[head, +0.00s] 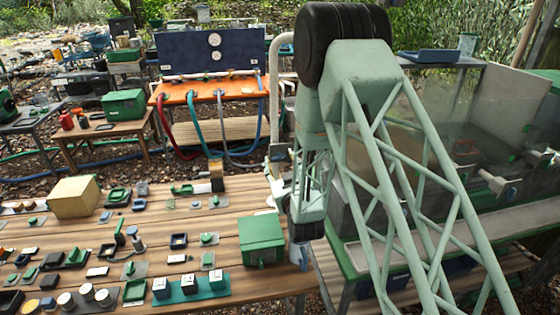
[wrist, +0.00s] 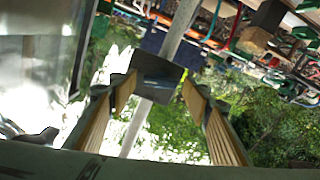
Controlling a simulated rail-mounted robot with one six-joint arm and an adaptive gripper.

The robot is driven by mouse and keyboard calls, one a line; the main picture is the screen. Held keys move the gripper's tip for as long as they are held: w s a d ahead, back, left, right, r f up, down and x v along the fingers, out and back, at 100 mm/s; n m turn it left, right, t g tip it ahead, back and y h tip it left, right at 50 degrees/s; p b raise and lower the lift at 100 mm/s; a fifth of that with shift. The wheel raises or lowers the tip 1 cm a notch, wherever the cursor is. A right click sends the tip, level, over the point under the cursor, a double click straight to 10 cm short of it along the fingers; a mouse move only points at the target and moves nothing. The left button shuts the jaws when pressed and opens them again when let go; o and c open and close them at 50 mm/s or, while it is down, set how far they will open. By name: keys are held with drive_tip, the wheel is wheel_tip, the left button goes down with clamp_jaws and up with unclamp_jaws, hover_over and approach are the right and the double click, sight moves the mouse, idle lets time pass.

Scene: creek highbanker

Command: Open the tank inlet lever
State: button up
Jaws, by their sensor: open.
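My gripper (wrist: 157,86) is open in the wrist view, its two tan-padded fingers spread apart. A dark grey block (wrist: 157,68) shows between the fingertips, in line with a grey pipe (wrist: 178,28). I cannot tell whether this block is the tank inlet lever, nor whether the fingers touch it. A pale upright pipe (head: 277,85) with a bent top stands just left of my arm. A glass-sided tank (head: 475,110) is at the right, partly behind my arm.
A wooden table (head: 225,183) with many small parts and a green box (head: 262,238) fills the lower left. Behind it stands an orange bench (head: 205,92) with a dark gauge panel (head: 185,50) and hanging hoses. A green trough frame (head: 350,255) lies beneath my arm.

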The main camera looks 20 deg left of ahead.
drive_tip(key=c, duration=0.8)
drive_tip(key=shift+c, duration=0.2)
drive_tip(key=shift+f+m+b, duration=0.1)
drive_tip(key=shift+m+b, duration=0.2)
drive_tip(key=shift+b, duration=0.3)
drive_tip(key=shift+m+b, duration=1.3)
drive_tip(key=shift+b, duration=0.35)
drive_tip(key=o, duration=0.8)
drive_tip(key=shift+o, duration=0.2)
drive_tip(key=shift+s+d, duration=0.1)
